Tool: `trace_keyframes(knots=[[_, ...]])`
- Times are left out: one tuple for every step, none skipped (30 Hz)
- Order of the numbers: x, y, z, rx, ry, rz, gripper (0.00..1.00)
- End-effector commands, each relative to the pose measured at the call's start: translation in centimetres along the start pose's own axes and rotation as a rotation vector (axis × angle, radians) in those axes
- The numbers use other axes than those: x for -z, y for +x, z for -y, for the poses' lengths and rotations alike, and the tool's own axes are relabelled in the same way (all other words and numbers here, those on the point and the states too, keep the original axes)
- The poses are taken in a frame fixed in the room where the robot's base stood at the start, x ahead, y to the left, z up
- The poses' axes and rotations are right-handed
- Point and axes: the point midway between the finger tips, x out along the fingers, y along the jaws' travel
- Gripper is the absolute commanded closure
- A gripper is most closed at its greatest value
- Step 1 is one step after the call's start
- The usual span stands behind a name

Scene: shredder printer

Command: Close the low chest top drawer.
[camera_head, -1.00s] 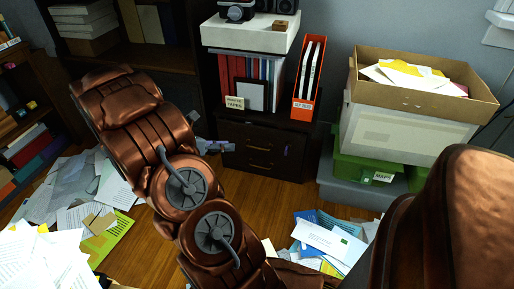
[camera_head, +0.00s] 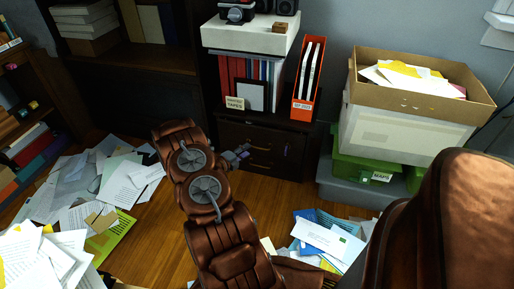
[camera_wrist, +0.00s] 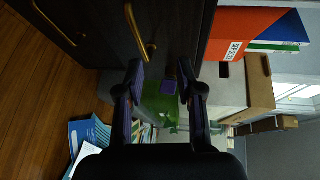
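The low chest (camera_head: 304,165) is dark, with two drawer fronts in the head view. The top drawer (camera_head: 274,136) has a brass handle; how far its front stands out is hard to tell. In the wrist view, turned sideways, the top drawer (camera_wrist: 173,30) and its curved brass handle (camera_wrist: 141,32) are close ahead. My gripper (camera_head: 237,154) is in front of the drawers' left part in the head view. In the wrist view my gripper (camera_wrist: 161,76) is open, its fingers apart, with no handle between them. A small purple piece (camera_wrist: 168,85) shows between them.
An orange binder (camera_head: 309,75) and a tapes label stand on the chest's top. Green boxes (camera_head: 358,168) under a white carton (camera_head: 400,135) stand to its right. Loose papers (camera_head: 80,190) cover the floor at left, and more papers (camera_head: 328,240) lie at front right.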

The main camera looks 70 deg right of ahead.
Motion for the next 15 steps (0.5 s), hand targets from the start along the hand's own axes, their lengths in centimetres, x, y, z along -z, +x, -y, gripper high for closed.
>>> trace_keyframes(knots=[[0.1, 0.5, -0.9, -0.003, -0.034, 0.011, 0.63], [0.1, 0.7, -1.3, -0.003, -0.052, 0.018, 0.63], [0.1, 0.9, -1.8, -0.005, -0.071, 0.027, 0.63], [0.1, 1.0, -2.1, -0.006, -0.085, 0.033, 0.63], [0.1, 1.1, -2.4, -0.006, -0.096, 0.037, 0.63], [0.1, 1.2, -2.7, -0.007, -0.106, 0.041, 0.63], [0.1, 1.4, -2.8, -0.007, -0.111, 0.043, 0.63], [0.1, 1.5, -2.9, -0.007, -0.114, 0.045, 0.63], [0.1, 1.8, -3.0, -0.007, -0.117, 0.047, 0.63], [0.1, 2.0, -3.0, -0.007, -0.118, 0.046, 0.63], [0.1, 2.3, -3.1, -0.007, -0.118, 0.046, 0.63], [0.0, 2.7, -3.1, -0.007, -0.118, 0.046, 0.63], [0.0, 3.1, -3.1, -0.007, -0.117, 0.047, 0.63], [0.0, 3.5, -3.1, -0.007, -0.117, 0.046, 0.63], [0.0, 4.1, -3.1, -0.007, -0.116, 0.045, 0.63]])
